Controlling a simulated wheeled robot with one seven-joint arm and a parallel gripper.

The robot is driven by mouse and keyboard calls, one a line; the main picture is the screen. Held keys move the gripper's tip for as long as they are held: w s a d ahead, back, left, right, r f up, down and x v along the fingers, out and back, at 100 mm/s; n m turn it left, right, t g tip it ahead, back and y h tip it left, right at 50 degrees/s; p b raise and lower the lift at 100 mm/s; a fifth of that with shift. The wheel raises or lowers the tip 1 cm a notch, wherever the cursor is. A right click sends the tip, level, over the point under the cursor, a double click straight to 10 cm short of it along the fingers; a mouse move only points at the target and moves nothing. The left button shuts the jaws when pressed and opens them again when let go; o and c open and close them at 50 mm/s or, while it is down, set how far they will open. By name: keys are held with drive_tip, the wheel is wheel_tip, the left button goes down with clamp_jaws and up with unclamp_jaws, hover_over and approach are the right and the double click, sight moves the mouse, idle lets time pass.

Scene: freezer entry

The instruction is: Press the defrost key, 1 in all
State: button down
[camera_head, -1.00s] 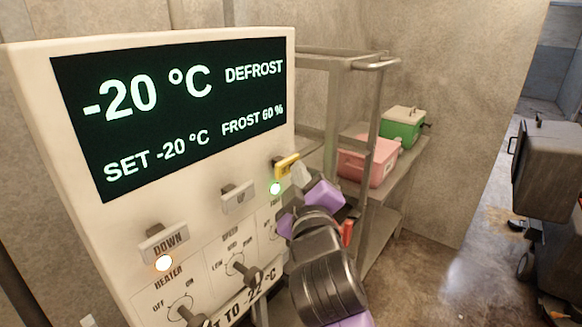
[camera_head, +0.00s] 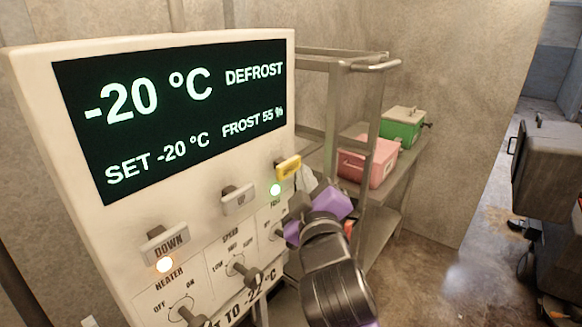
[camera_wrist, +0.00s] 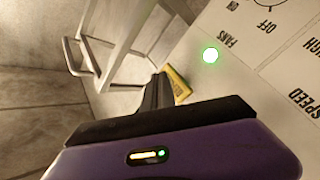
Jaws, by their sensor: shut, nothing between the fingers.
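The control panel (camera_head: 140,225) fills the left of the head view. Its dark display (camera_head: 175,115) reads -20 °C, DEFROST, SET -20 °C and FROST 55 %. The yellow defrost key (camera_head: 289,168) is at the panel's right edge, above a lit green lamp (camera_head: 275,190). In the wrist view the yellow key (camera_wrist: 178,86) shows just beyond my fingers. My gripper (camera_head: 306,180) is shut and empty, its fingertips close to the key on its right side. I cannot tell whether they touch it.
Grey UP (camera_head: 238,199) and DOWN (camera_head: 166,244) keys sit left of the yellow key, with knobs (camera_head: 245,272) below. A metal rack (camera_head: 375,150) behind holds a pink box (camera_head: 367,162) and a green box (camera_head: 400,130).

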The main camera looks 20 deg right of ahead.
drive_tip(key=shift+s+d, duration=0.1)
drive_tip(key=s+d, duration=0.1)
drive_tip(key=s, duration=0.1)
drive_tip(key=s+d+p, duration=0.1)
drive_tip(key=s+d, duration=0.1)
idle(0.7)
drive_tip(key=shift+a, duration=0.1)
idle(0.4)
drive_tip(key=s+f+m+g+y+b, duration=0.1)
drive_tip(key=s+f+m, duration=0.1)
drive_tip(key=s+f, duration=0.6)
drive_tip(key=s+f+m+g+y+b, duration=0.1)
drive_tip(key=s+f+m, duration=0.2)
drive_tip(key=s+f, duration=0.5)
drive_tip(key=s+f+m+g+y+b, duration=0.1)
drive_tip(key=s+f, duration=0.7)
drive_tip(key=s, duration=1.7)
drive_tip(key=shift+s+a+f+m+g, duration=0.15)
drive_tip(key=shift+f+m+g, duration=0.2)
drive_tip(key=shift+m, duration=0.55)
